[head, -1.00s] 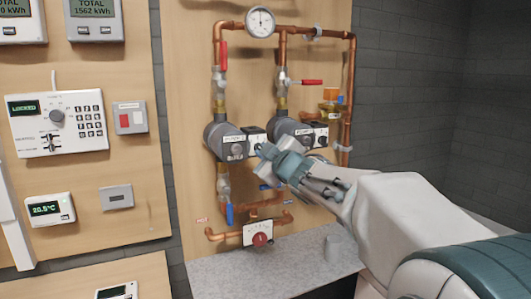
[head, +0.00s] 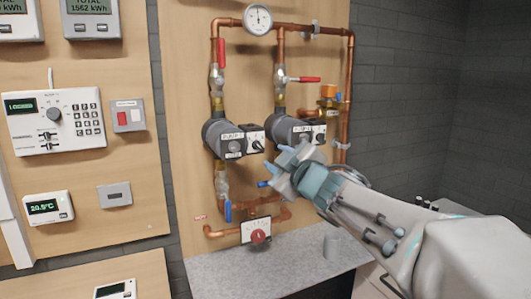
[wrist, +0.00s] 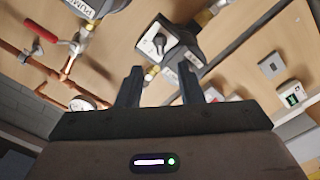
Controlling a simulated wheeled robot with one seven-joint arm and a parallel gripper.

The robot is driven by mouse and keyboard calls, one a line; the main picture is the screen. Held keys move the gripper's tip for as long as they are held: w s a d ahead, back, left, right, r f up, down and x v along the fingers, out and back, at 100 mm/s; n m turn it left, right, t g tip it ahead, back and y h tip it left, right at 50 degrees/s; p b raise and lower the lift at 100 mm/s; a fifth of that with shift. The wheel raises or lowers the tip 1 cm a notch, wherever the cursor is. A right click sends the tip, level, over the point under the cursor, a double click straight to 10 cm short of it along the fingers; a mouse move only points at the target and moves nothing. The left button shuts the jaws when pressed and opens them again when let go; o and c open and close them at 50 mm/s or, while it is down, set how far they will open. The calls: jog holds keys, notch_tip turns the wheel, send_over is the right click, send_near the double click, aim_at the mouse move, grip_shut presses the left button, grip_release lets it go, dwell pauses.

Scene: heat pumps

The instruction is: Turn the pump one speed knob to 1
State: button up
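The pump one (head: 222,138) is the left grey pump, with a label reading PUMP 1 in the head view. Its black speed knob (head: 257,145) is on a box at the pump's right side. The wrist view shows a dark knob (wrist: 153,44) with a pale pointer on a white face, beyond my fingers. I cannot read its setting. My gripper (head: 275,158) is in front of the pumps, just right of and below the knob in the head view. In the wrist view its two fingers (wrist: 161,85) are apart with nothing between them.
A second pump (head: 285,128) with its own knob box is close on the right. A grey counter (head: 290,262) lies below.

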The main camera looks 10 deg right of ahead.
jog(key=v, duration=0.5)
jog(key=shift+s, duration=0.1)
jog(key=s+d+f+m+g+h+p, duration=0.1)
jog(key=s+d+f+m+g+h, duration=0.3)
jog(key=f, duration=0.3)
jog(key=s+d+f+m+g+h, duration=0.2)
jog(key=f+m+h, duration=0.1)
jog(key=f+m, duration=0.4)
jog(key=s+a+f+g+y, duration=0.1)
jog(key=s+a+f+g, duration=0.1)
jog(key=s+f+g, duration=0.2)
jog(key=s+a+f+m+g+y+p, duration=0.1)
jog(key=s+a+f+g, duration=0.2)
jog(key=s+f, duration=0.5)
jog(key=shift+s+m+g, duration=0.3)
jog(key=shift+s+g, duration=0.5)
jog(key=shift+s, duration=0.35)
